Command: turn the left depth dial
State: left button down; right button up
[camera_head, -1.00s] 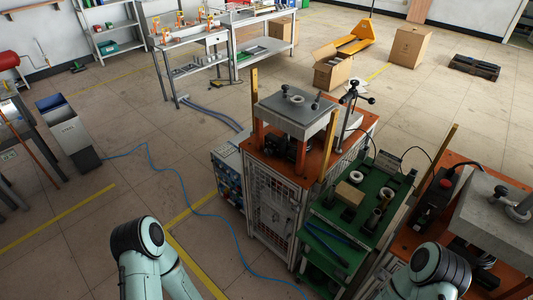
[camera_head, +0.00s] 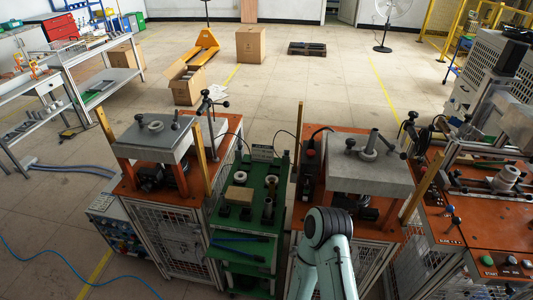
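No part can be made out for certain as the left depth dial. Three orange-topped machines stand in front of me. The left machine (camera_head: 133,184) carries a grey plate with a small round fitting (camera_head: 155,126) on top. The middle machine (camera_head: 395,226) carries a thicker grey block (camera_head: 350,178) with a round flange and black-knobbed handle. The right machine (camera_head: 456,231) has a round metal fitting (camera_head: 507,178) and a front panel with buttons (camera_head: 511,260). One of my arms rises at the bottom centre, before the middle machine. Neither gripper shows.
A green cart (camera_head: 243,264) with rings, a block and blue-handled tools stands between the left and middle machines. A blue-fronted box (camera_head: 117,228) and a blue hose (camera_head: 75,268) are at lower left. Open floor lies beyond, with cardboard boxes (camera_head: 251,45) and a yellow pallet jack (camera_head: 203,46).

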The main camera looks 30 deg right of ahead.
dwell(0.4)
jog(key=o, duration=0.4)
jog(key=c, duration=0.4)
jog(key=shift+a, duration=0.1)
